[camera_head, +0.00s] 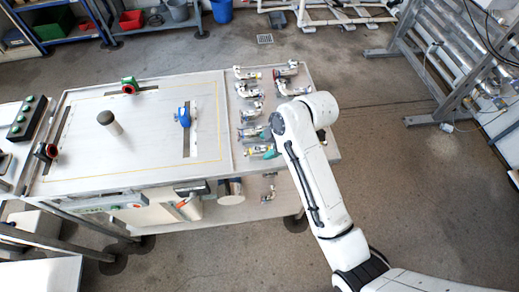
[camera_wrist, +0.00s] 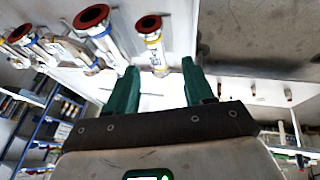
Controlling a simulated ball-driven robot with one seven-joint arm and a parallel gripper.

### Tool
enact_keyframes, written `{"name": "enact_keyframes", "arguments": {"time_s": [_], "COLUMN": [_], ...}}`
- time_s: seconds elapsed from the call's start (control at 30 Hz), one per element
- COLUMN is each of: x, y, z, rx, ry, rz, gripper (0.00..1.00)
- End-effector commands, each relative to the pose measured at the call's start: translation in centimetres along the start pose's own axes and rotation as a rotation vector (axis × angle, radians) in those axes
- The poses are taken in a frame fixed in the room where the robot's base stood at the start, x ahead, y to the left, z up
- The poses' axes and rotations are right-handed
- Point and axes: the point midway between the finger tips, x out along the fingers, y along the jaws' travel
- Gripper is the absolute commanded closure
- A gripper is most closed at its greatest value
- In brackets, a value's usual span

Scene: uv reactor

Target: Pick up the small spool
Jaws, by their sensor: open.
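Several short pipe spools lie on the right part of the table in the head view, including one at the left of the group (camera_head: 250,112). In the wrist view a short pale spool (camera_wrist: 155,55) with a dark red-brown end face lies just beyond and between my fingertips. It looks shorter than the spools to its left; I cannot match it surely to one in the head view. My gripper (camera_wrist: 160,72) has two green fingers apart, with nothing held. In the head view my arm's wrist covers part of the spool area, and I cannot clearly make out the gripper.
Longer spools (camera_wrist: 98,30) lie close on the left in the wrist view. A metal rack (camera_head: 445,90) stands right; floor between is clear.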

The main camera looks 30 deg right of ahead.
Motion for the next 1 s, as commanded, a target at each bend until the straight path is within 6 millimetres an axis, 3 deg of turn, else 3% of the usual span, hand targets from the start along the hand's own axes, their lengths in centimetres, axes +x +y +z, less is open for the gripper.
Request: {"name": "enact_keyframes", "arguments": {"time_s": [0.17, 0.5, 0.8, 1.0], "x": [1.0, 5.1, 5.6, 5.6], "y": [0.1, 0.4, 0.4, 0.4], "z": [0.0, 0.1, 0.1, 0.1], "rx": [0.000, 0.001, 0.001, 0.001], "ry": [-0.001, -0.001, -0.001, -0.001], "rz": [-0.002, -0.001, 0.000, 0.000], "gripper": [0.48, 0.48, 0.48, 0.66]}}
